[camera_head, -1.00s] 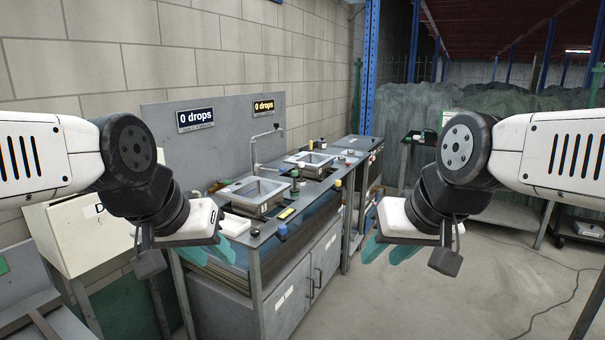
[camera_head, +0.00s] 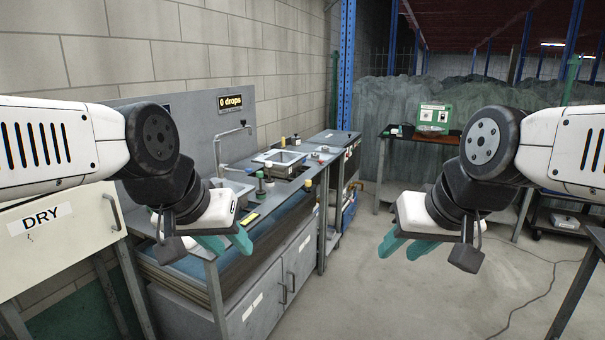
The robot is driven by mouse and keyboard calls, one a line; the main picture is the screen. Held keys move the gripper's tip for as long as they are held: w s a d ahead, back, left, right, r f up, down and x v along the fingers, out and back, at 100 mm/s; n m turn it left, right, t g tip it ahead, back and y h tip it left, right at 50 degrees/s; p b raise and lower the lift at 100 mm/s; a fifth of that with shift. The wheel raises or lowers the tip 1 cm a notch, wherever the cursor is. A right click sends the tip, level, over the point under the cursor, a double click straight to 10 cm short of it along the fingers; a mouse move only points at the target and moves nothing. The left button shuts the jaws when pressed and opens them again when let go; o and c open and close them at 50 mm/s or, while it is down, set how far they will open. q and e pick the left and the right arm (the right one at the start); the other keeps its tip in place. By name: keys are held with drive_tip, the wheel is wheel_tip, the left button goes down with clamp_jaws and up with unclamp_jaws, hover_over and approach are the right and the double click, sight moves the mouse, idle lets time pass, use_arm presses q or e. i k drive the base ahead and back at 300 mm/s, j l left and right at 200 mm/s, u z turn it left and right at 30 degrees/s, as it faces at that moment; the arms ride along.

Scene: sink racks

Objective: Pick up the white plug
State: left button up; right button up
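I cannot make out a white plug for certain; the small items on the sink counter (camera_head: 240,228) are too small to tell apart. My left gripper (camera_head: 227,243) is in front of the counter's near end and hides part of it. Its teal fingers are apart, with nothing seen between them. My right gripper (camera_head: 405,247) is over open floor to the right of the counter. Its teal fingers are also apart and empty.
A cabinet marked DRY (camera_head: 75,245) stands at the near left. A dark table with a green case (camera_head: 434,116) stands at the back. The floor at centre right is clear, apart from a cable.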

sight(267, 164)
drive_tip(key=i+l+z, duration=0.45)
drive_tip(key=i, duration=0.3)
drive_tip(key=i+z, duration=0.2)
drive_tip(key=i, duration=0.2)
drive_tip(key=i+u, duration=0.25)
drive_tip(key=i, duration=0.15)
drive_tip(key=i+l+u, duration=0.25)
drive_tip(key=i+j+u, duration=0.2)
drive_tip(key=u, duration=0.15)
drive_tip(key=i+j+u, duration=0.1)
drive_tip(key=i+u, duration=0.5)
drive_tip(key=u, duration=0.15)
drive_tip(key=i+j+u, duration=0.15)
drive_tip(key=i+j, duration=0.05)
drive_tip(key=i, duration=0.05)
